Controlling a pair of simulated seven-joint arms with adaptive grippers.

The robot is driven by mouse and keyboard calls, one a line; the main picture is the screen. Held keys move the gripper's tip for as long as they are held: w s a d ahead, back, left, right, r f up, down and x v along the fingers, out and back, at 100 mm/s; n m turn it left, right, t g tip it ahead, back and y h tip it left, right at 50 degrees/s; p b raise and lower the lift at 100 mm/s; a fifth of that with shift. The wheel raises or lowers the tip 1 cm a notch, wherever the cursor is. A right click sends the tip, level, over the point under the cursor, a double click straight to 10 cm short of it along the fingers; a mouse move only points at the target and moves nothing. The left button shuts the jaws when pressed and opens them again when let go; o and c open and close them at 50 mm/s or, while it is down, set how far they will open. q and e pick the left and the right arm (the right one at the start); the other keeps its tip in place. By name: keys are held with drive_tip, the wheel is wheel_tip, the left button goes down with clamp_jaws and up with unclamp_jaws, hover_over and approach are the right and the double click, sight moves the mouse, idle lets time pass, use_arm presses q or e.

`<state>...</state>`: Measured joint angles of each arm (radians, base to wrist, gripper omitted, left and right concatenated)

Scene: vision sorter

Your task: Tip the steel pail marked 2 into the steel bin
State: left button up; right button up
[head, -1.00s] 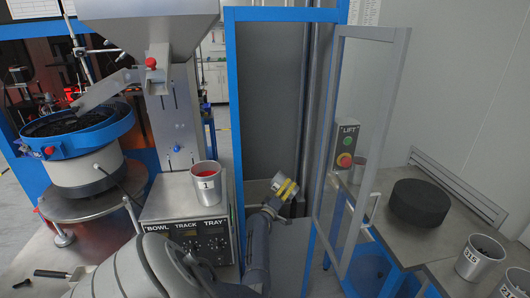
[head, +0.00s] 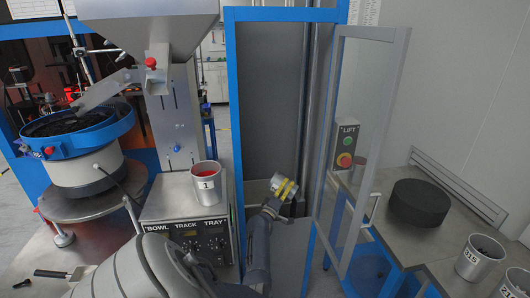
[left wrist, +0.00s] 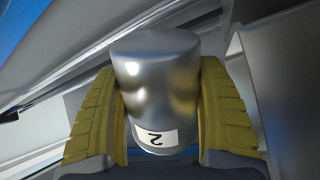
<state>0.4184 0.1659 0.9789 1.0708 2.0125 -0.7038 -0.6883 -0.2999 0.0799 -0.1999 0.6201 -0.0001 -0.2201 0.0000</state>
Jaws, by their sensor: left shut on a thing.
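The steel pail marked 2 (left wrist: 155,88) fills the middle of the left wrist view, its label upside down near the bottom. My left gripper (head: 284,188) is shut on it, with a yellow finger on each side. In the head view the pail is small and tilted, held inside the blue-framed cabinet opening. A grey steel edge (head: 257,188) behind it may be the steel bin; its inside is hidden. I cannot see the pail's contents. My right gripper is not in view.
A clear door (head: 345,150) stands open right of the opening. Pail 1 (head: 205,182), with red contents, stands on the control box (head: 188,212). A black round block (head: 419,203) and pail 315 (head: 480,258) stand on the right-hand tables. A vibrating bowl (head: 85,150) is at left.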

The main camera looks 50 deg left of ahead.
sight(280, 181)
use_arm(q)
drive_tip(key=shift+a+r+n, duration=0.1)
drive_tip(key=shift+n, duration=0.2)
drive_tip(key=shift+s+a+r+n+y+p, duration=0.4)
drive_tip(key=shift+a+r+n, duration=0.25)
drive_tip(key=shift+n, duration=0.35)
drive_tip(key=shift+s+a+r+n+g+y, duration=0.1)
drive_tip(key=shift+a+r+n+g+y, duration=0.2)
drive_tip(key=shift+n, duration=0.45)
drive_tip(key=shift+s+a+r+n+y, duration=0.1)
drive_tip(key=shift+r+n, duration=0.3)
drive_tip(key=shift+n, duration=0.35)
idle(0.5)
drive_tip(key=shift+s+a+r+n+g+y, duration=0.15)
drive_tip(key=shift+a+r+n, duration=0.15)
drive_tip(key=shift+n, duration=0.45)
drive_tip(key=shift+s+a+r+n+g+y, duration=0.15)
drive_tip(key=shift+a+r+n+y, duration=0.15)
drive_tip(key=shift+n, duration=0.4)
drive_tip(key=shift+s+a+r+n+y, duration=0.1)
drive_tip(key=shift+s+a+r+n, duration=0.2)
drive_tip(key=shift+n, duration=0.45)
idle(0.8)
drive_tip(key=shift+w+d+f+m+h, duration=0.25)
drive_tip(key=shift+d+f+m, duration=0.15)
drive_tip(key=shift+m, duration=0.4)
drive_tip(key=shift+w+d+f+m+h, duration=0.1)
drive_tip(key=shift+w+d+f+m, duration=0.2)
drive_tip(key=shift+m, duration=0.5)
drive_tip(key=shift+d, duration=0.1)
